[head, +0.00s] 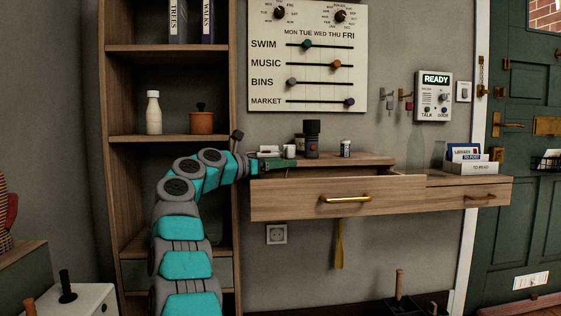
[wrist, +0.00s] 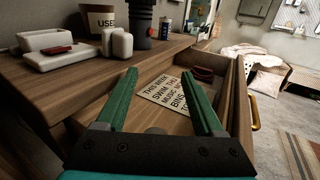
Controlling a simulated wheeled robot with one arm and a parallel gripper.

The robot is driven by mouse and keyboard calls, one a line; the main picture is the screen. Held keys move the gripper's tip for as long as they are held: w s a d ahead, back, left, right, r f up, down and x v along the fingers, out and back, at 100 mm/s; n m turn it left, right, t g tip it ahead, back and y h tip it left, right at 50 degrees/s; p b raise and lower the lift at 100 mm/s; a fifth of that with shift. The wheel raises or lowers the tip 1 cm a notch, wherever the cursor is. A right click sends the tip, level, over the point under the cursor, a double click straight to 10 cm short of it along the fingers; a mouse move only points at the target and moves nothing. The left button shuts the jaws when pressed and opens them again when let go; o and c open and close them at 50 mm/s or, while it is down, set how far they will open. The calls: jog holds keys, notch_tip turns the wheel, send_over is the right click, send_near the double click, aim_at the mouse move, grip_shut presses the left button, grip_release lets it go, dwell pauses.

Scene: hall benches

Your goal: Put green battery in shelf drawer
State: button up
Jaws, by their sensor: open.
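The wooden shelf drawer (head: 290,205) is pulled open in the head view, with a brass handle on its front. Its side and front also show at the right in the wrist view (wrist: 239,100). In the head view my gripper (head: 277,163) is at the drawer's left end, small and partly merged with things behind. I cannot make out a green battery in either view.
A printed card (wrist: 168,92) and a dark red item (wrist: 204,74) lie in the drawer. On the shelf top are a white tray (wrist: 52,58) with a small red item, white rounded pieces (wrist: 118,42), a labelled cup (wrist: 98,20) and a dark cylinder (head: 312,138).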

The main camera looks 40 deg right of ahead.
jog(key=a+b, duration=0.1)
jog(key=a, duration=1.1)
jog(key=shift+w+r+b, duration=0.2)
jog(key=shift+r+b, duration=0.15)
jog(key=shift+b, duration=0.05)
